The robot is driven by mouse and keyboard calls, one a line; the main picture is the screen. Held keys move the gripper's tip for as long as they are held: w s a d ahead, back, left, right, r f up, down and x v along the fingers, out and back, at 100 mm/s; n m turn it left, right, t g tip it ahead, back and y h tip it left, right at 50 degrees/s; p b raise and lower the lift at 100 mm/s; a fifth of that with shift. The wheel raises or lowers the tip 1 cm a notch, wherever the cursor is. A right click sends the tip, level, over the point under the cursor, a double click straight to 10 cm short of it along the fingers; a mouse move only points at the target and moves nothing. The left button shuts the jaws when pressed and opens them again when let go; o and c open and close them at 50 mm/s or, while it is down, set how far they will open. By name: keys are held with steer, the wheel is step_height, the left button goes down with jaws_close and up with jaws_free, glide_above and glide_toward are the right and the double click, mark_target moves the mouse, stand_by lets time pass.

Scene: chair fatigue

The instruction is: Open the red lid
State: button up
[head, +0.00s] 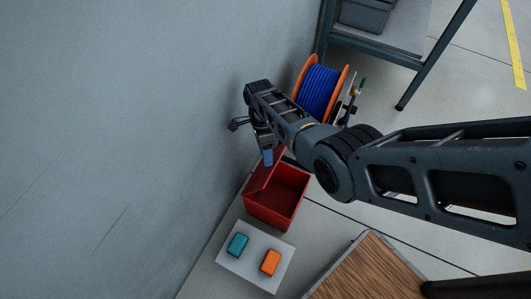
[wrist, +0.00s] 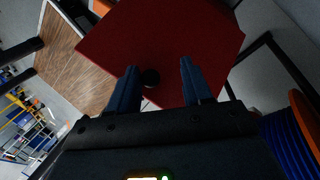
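The red box (head: 285,202) stands on the floor beside the wall, and its dark red inside shows from above. Its red lid (head: 262,174) stands raised and tilted on the wall side. In the wrist view the lid (wrist: 160,35) is a broad red panel with a round black knob (wrist: 150,78). My gripper (head: 268,158) is at the upper edge of the raised lid. In the wrist view my gripper (wrist: 158,68) is open, with a blue finger on each side of the knob. The fingers look apart from the knob; I cannot tell whether they touch the lid.
A light board (head: 252,262) with a teal block (head: 237,244) and an orange block (head: 270,262) lies in front of the box. A wooden tabletop (head: 370,272) is at the lower right. A blue cable spool (head: 320,86) and a metal rack (head: 375,45) stand behind. The wall (head: 120,130) is close on the left.

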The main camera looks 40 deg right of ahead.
steer(key=shift+a+r, duration=0.1)
steer(key=shift+r, duration=0.2)
steer(key=s+d+r+p, duration=0.6)
steer(key=s+d+r, duration=0.1)
steer(key=d+r, duration=0.2)
steer(key=shift+d+r, duration=0.2)
steer(key=shift+r, duration=0.55)
